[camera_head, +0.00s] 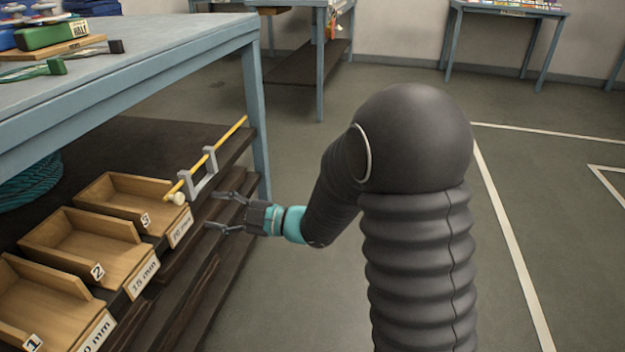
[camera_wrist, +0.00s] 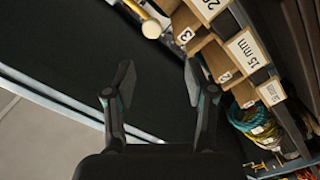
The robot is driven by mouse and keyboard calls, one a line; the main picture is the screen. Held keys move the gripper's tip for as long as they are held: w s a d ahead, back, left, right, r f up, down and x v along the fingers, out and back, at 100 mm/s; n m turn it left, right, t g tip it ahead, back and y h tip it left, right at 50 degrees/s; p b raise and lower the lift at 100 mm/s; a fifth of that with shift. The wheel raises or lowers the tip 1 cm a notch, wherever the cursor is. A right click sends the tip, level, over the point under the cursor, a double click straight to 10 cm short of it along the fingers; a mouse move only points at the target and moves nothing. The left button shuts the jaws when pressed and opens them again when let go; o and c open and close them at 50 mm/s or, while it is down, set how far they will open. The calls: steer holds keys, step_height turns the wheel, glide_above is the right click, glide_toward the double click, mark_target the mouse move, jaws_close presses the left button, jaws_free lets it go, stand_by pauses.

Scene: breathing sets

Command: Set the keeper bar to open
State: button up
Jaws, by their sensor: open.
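The keeper bar (camera_head: 206,160) is a yellow rod with a cream knob (camera_head: 178,198) at its near end. It lies in a grey bracket (camera_head: 203,180) on the shelf edge, to the right of tray 3. In the wrist view, the knob (camera_wrist: 151,29) shows at the top, with part of the bar beside it. My gripper (camera_head: 212,210) is open and empty, its fingers pointing left toward the shelf. It is to the right of the knob and apart from it. In the wrist view, both fingers (camera_wrist: 160,78) are spread with nothing between them.
Wooden trays numbered 3 (camera_head: 125,196), 2 (camera_head: 75,240) and 1 (camera_head: 45,300) stand on the shelf, with size labels. A blue-grey table (camera_head: 150,60) overhangs them, and its leg (camera_head: 255,110) stands behind the bar. The floor to the right is open.

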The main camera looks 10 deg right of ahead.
steer(key=d+r+m+t+h, duration=0.3)
steer(key=d+m+h, duration=0.3)
steer(key=d, duration=0.4)
steer(key=d+r+m+t+h, duration=0.3)
steer(key=d+m+h, duration=0.3)
steer(key=d, duration=0.4)
steer(key=shift+w+d+h+b, duration=0.15)
steer(key=shift+d+h+b, duration=0.2)
steer(key=shift+h, duration=0.55)
steer(key=shift+a, duration=0.1)
